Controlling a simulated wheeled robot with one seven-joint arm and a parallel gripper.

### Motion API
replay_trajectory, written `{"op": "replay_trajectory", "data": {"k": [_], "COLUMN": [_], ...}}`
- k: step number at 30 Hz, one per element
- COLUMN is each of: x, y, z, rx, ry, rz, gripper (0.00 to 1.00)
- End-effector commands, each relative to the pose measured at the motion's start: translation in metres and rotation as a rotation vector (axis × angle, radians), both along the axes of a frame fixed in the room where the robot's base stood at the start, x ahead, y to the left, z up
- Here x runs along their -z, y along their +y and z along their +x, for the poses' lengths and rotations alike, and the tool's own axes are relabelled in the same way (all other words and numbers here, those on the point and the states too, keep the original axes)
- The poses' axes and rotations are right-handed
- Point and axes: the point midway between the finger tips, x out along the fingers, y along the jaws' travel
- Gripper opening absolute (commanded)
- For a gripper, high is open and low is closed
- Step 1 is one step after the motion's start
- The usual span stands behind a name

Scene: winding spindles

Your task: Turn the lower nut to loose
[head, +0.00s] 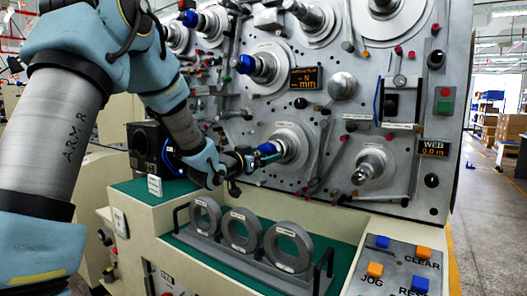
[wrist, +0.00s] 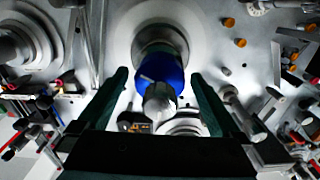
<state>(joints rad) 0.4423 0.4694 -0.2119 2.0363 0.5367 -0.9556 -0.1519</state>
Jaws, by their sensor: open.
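The lower nut (wrist: 165,70) is blue and sits on the lower spindle in front of a round pale flange (wrist: 128,30). The grey spindle end (wrist: 159,102) points toward the wrist camera. My gripper (wrist: 160,76) is open, with one dark green finger on each side of the nut and a visible gap on both sides. Whether the fingertips reach fully past the nut is hard to tell.
Another blue nut (head: 246,64) is on the spindle above. A bare spindle (head: 370,168) stands to the right. Below, a rack (head: 225,250) holds grey rings (head: 288,246) on the green-topped bench. A button panel (head: 397,270) is at front right. Small levers and knobs surround the spindle.

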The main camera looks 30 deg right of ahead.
Motion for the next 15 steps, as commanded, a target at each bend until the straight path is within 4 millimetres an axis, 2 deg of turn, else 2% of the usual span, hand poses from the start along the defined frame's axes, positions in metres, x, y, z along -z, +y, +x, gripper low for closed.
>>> {"op": "replay_trajectory", "data": {"k": [10, 15], "x": [0.0005, 0.0005], "y": [-0.0030, -0.0027], "z": [0.0017, 0.0017], "rx": [0.000, 0.000], "ry": [0.000, 0.000], "rz": [0.000, 0.001], "gripper": [0.99, 0.80]}}
